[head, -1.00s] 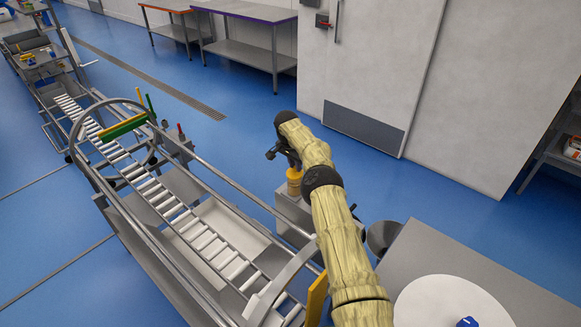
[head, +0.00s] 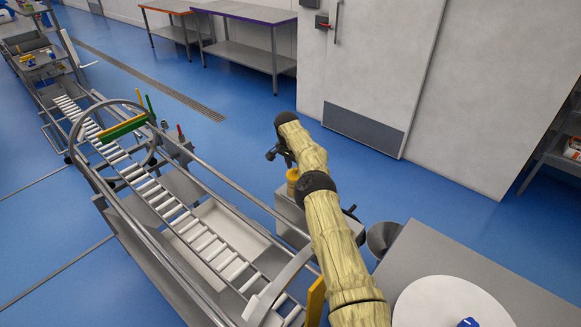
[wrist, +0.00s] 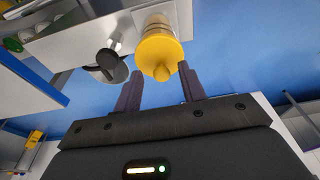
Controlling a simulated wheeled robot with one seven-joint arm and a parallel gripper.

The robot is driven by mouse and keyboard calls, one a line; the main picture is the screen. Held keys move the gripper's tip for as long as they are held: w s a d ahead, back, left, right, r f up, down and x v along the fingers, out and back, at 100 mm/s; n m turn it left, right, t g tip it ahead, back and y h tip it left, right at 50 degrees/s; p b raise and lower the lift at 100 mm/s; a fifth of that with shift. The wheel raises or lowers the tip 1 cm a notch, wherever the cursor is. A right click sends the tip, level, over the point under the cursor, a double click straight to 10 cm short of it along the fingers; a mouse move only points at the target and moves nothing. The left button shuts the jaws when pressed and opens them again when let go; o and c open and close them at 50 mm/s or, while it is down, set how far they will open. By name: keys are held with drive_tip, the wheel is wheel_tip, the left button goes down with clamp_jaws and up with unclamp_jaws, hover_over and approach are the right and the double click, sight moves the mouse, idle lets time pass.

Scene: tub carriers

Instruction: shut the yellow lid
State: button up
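A yellow round piece with a broad rim and a small knob (wrist: 160,50) is at the top middle of the wrist view, beside a grey metal box. It looks like the yellow lid, but I cannot tell how far open it stands. In the head view the yellow piece (head: 292,175) shows partly behind my arm. The yellow piece is just beyond the fingertips, and I see no clear contact. In the head view my gripper (head: 277,153) is small and dark.
A roller conveyor (head: 165,205) with metal rails runs along the left. A grey funnel (head: 381,236) and a grey counter (head: 450,255) with a white disc (head: 440,305) lie right of my arm. A yellow panel (head: 315,302) stands near the arm's base.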

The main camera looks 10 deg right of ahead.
drive_tip(key=shift+w+r, duration=0.1)
drive_tip(key=shift+r, duration=0.3)
drive_tip(key=v, duration=1.6)
drive_tip(key=shift+r, duration=0.3)
